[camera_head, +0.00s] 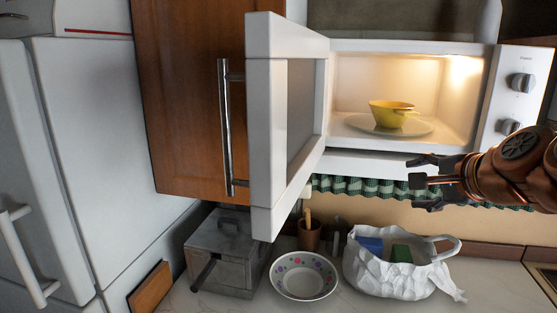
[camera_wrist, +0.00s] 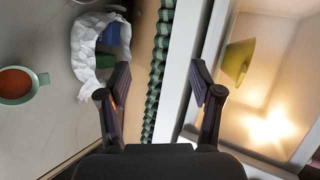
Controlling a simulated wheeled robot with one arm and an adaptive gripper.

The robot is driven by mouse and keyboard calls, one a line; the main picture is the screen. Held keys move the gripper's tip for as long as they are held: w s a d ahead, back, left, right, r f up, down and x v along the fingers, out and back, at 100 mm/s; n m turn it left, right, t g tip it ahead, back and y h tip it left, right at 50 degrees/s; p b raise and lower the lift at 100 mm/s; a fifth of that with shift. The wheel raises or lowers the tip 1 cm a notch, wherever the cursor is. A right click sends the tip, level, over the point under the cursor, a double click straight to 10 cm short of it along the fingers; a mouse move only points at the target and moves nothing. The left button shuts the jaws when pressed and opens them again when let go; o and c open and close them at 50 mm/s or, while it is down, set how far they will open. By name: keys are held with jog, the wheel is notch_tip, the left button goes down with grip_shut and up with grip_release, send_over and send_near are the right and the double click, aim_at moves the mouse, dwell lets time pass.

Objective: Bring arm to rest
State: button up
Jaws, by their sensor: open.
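My gripper (camera_head: 422,183) is open and empty. In the head view it points left, in front of the lower edge of an open microwave (camera_head: 345,163) and above the counter. Its two dark fingers also show spread apart in the wrist view (camera_wrist: 160,95). My copper-coloured arm (camera_head: 515,165) comes in from the right edge. A yellow cup (camera_head: 390,116) stands on the round plate (camera_head: 362,124) inside the lit microwave, apart from my gripper. It also shows in the wrist view (camera_wrist: 238,60).
The white microwave door (camera_head: 262,130) stands open to the left. On the counter below are a metal box (camera_head: 225,252), a dotted bowl (camera_head: 303,268) and a white bag (camera_head: 388,278).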

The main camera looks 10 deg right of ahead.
jog(key=s+a+f+n+g+y, duration=0.1)
jog(key=s+a+f+n+g, duration=0.35)
jog(key=a+f, duration=0.4)
jog(key=s+a+f+n+g, duration=0.4)
jog(key=s+a+f+n, duration=0.15)
jog(key=f, duration=0.55)
jog(key=s+f+n+g+h, duration=0.1)
jog(key=s+f+n+g, duration=0.1)
jog(key=s+f, duration=0.3)
jog(key=s+f+n+g+h+b, duration=0.1)
jog(key=s+f+n+g, duration=0.2)
jog(key=s, duration=0.8)
notch_tip(320, 180, down, 2)
jog(key=shift+d+f+n, duration=0.25)
jog(key=shift+d+n, duration=0.2)
jog(key=shift+n, duration=0.55)
jog(key=shift+s+g, duration=0.1)
jog(key=shift+g, duration=0.15)
